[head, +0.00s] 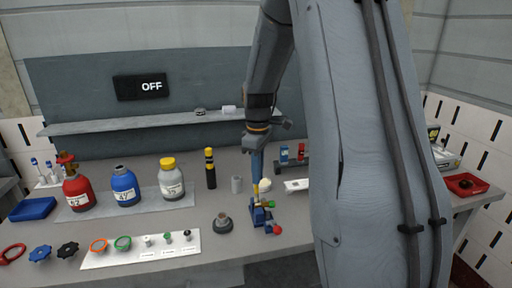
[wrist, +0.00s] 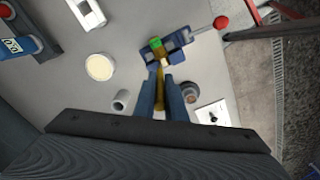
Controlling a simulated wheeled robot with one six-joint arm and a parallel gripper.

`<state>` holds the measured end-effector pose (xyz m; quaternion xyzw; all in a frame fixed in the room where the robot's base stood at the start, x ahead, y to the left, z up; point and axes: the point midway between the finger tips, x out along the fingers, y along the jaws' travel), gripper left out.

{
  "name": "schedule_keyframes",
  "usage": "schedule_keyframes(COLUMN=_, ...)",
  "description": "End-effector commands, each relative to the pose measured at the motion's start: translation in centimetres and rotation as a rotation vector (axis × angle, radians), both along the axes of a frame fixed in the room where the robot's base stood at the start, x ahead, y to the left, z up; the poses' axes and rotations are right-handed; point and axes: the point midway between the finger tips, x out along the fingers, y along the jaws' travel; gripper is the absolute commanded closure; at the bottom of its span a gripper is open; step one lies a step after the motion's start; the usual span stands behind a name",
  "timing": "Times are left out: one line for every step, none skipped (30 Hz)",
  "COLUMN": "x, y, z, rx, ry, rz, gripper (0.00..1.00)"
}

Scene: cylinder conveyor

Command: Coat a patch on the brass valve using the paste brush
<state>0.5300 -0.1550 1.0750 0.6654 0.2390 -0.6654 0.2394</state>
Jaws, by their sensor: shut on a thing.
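My gripper (head: 257,178) is shut on the paste brush, whose yellow handle (wrist: 160,82) shows between the two blue fingers (wrist: 160,90) in the wrist view. The brush points down at a small blue vise (head: 261,217) on the bench. The vise also shows in the wrist view (wrist: 178,42), with a bright green piece (wrist: 155,43) on it and a red knob on its handle. The brush's tip is close to the vise; I cannot tell whether it touches. I cannot clearly make out the brass valve, which may be the small part in the vise.
A grey pot (head: 222,223) stands left of the vise, with a grey cylinder (head: 237,184) behind. A round cream dish (wrist: 100,67) is nearby. Red (head: 76,189), blue (head: 125,187) and yellow-capped (head: 171,180) bottles stand left. A white board (head: 140,248) with rings lies in front.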

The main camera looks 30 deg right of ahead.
Motion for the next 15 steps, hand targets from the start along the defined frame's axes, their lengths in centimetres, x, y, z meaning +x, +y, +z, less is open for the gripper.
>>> schedule_keyframes(x=0.1, y=-0.1, z=-0.1, rx=0.000, ry=0.001, rz=0.000, gripper=1.00)
schedule_keyframes(x=0.1, y=-0.1, z=-0.2, rx=0.000, ry=0.001, rz=0.001, gripper=1.00)
schedule_keyframes(x=0.2, y=-0.2, z=0.1, rx=0.000, ry=0.000, rz=0.001, gripper=1.00)
schedule_keyframes(x=0.2, y=-0.2, z=0.5, rx=0.000, ry=0.000, rz=0.001, gripper=1.00)
schedule_keyframes(x=0.1, y=-0.2, z=0.8, rx=0.000, ry=0.000, rz=0.001, gripper=1.00)
schedule_keyframes(x=0.2, y=-0.2, z=2.1, rx=-0.001, ry=-0.003, rz=0.001, gripper=1.00)
schedule_keyframes(x=0.2, y=-0.2, z=2.6, rx=-0.001, ry=-0.002, rz=0.001, gripper=1.00)
schedule_keyframes(x=0.1, y=-0.2, z=2.7, rx=0.000, ry=0.000, rz=0.001, gripper=1.00)
schedule_keyframes(x=0.1, y=-0.2, z=3.0, rx=0.000, ry=0.000, rz=0.001, gripper=1.00)
schedule_keyframes(x=0.1, y=-0.1, z=3.3, rx=0.000, ry=0.000, rz=0.002, gripper=1.00)
schedule_keyframes(x=0.1, y=-0.1, z=3.5, rx=0.000, ry=0.000, rz=0.002, gripper=1.00)
schedule_keyframes(x=0.2, y=-0.1, z=3.9, rx=0.000, ry=0.000, rz=0.002, gripper=1.00)
schedule_keyframes(x=0.2, y=-0.1, z=4.2, rx=0.000, ry=0.000, rz=0.002, gripper=1.00)
schedule_keyframes(x=0.2, y=-0.1, z=4.4, rx=0.000, ry=0.000, rz=0.002, gripper=1.00)
schedule_keyframes(x=0.1, y=-0.1, z=4.8, rx=0.000, ry=0.000, rz=0.003, gripper=1.00)
